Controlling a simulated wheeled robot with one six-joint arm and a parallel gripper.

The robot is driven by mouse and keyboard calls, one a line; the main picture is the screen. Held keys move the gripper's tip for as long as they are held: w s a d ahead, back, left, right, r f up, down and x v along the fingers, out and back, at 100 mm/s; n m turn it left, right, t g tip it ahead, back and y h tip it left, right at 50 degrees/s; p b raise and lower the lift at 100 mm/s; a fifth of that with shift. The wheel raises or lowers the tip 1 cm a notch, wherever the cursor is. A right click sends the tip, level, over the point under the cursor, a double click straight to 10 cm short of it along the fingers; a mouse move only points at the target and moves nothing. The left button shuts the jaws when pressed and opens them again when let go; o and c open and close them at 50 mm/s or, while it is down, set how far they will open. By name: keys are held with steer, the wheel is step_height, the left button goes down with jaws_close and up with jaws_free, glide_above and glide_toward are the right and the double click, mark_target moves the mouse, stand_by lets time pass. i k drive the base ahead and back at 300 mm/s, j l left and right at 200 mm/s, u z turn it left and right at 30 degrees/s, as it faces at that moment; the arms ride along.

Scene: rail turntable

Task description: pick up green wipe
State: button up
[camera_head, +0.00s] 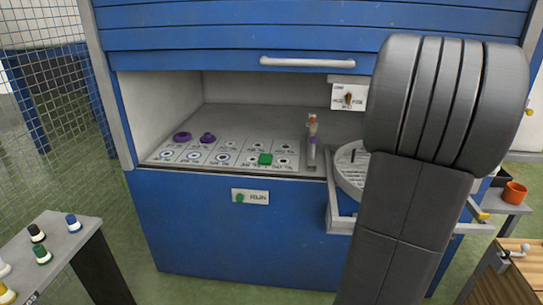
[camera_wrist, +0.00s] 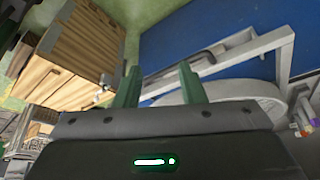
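I cannot make out a thing that is clearly a green wipe. A small green block-like piece (camera_head: 265,159) sits on the marked panel in the blue cabinet's open bay, and a green-topped piece (camera_head: 42,254) stands on the grey table at the left. My gripper (camera_wrist: 158,70) shows in the wrist view with its two green fingers apart and nothing between them. It is near the round turntable (camera_wrist: 238,112) and its pale frame. In the head view my arm hides my gripper.
The blue cabinet (camera_head: 230,225) fills the middle, its shutter raised. Purple rings (camera_head: 207,138) lie on the panel. The turntable (camera_head: 350,172) is partly behind my arm. An orange pot (camera_head: 515,192) and a wooden cabinet (camera_head: 518,270) stand right. A mesh fence (camera_head: 55,90) stands left.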

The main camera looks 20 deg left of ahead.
mark_target(265, 160)
steer(key=i+j+u, duration=0.25)
steer(key=i+j, duration=0.15)
steer(key=i+j+u, duration=0.55)
steer(key=i, duration=0.25)
steer(key=i+u, duration=0.25)
steer(key=i, duration=0.2)
